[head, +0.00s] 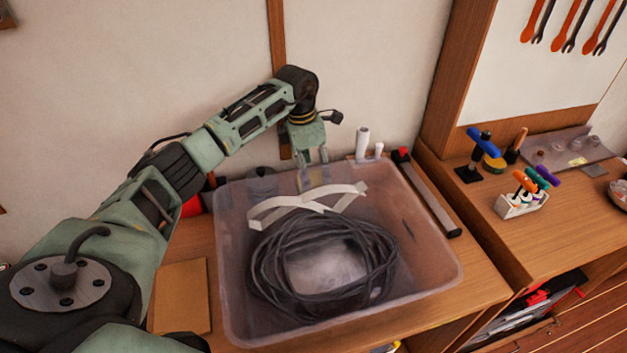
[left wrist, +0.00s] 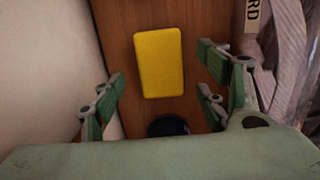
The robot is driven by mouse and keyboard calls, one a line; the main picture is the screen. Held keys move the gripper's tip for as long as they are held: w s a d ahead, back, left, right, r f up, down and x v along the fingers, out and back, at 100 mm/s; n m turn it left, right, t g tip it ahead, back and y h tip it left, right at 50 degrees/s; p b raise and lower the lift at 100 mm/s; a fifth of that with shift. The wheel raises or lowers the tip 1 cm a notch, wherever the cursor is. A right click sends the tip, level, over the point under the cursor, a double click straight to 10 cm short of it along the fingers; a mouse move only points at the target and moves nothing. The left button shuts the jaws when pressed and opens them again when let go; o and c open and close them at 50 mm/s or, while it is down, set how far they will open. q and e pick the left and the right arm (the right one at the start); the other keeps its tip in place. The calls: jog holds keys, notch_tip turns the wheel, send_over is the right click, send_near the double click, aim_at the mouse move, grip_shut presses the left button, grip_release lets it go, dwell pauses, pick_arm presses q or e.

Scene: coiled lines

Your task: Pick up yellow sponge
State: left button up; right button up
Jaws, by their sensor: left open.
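The yellow sponge (left wrist: 159,62) shows in the left wrist view as an upright rectangle on the brown wooden surface, near the top middle. My left gripper (left wrist: 158,98) is open, with its green fingers apart on either side of the sponge's lower end and not touching it. In the head view my left gripper (head: 313,172) points down at the back edge of the clear bin. The sponge cannot be seen in the head view. My right gripper is in neither view.
A clear bin (head: 228,262) holds a coiled black cable (head: 268,262) and a white strap (head: 285,206). White cylinders (head: 362,142) stand behind it. A dark round thing (left wrist: 168,126) lies below the sponge in the wrist view. A pale wall (left wrist: 45,70) is close on the left.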

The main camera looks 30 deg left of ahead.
pick_arm(q)
jog(key=shift+w+d+f+p, duration=0.1)
jog(key=shift+f+p, duration=0.05)
jog(key=shift+f, duration=0.45)
jog(key=shift+w+d+f+p, duration=0.1)
jog(key=shift+f+p, duration=0.05)
jog(key=shift+f, duration=0.9)
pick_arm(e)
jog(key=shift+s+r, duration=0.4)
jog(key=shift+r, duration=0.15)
pick_arm(q)
jog(key=shift+c, duration=0.2)
jog(key=c, duration=1)
notch_tip(320, 180, up, 9)
jog(key=shift+r+b, duration=0.1)
jog(key=shift+b, duration=1.05)
jog(key=shift+r, duration=0.45)
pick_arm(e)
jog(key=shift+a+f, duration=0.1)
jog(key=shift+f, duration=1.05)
